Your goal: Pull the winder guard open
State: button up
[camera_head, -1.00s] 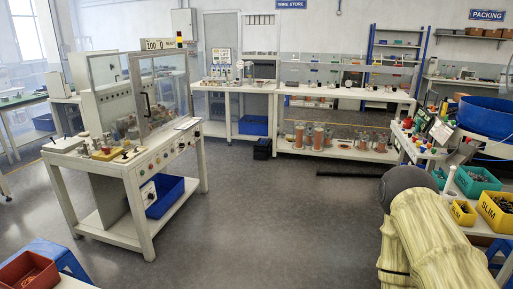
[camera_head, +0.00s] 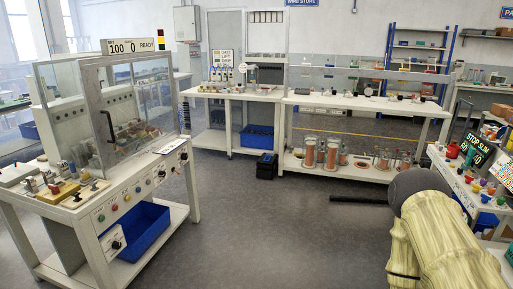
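The winder guard (camera_head: 150,88) is a clear, grey-framed panel on the bench machine at the left. It stands upright across the front of the winder and looks shut. Its black handle (camera_head: 106,126) is a vertical bar near the panel's left edge. Coils and small parts show dimly behind the panel. My sleeved arm with its dark round joint is at the lower right, well away from the guard. A thin black bar points left from behind that joint. I cannot make out my gripper or its fingers.
Buttons and knobs line the bench front (camera_head: 135,200); a blue bin (camera_head: 140,235) sits below. Open floor (camera_head: 265,235) lies between the winder and me. A black box (camera_head: 267,166) stands by the back benches. A crowded bench is at right.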

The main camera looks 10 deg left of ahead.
aim_at(94, 85)
jog(key=i, duration=1.05)
jog(key=u, duration=1.65)
jog(key=i, duration=0.95)
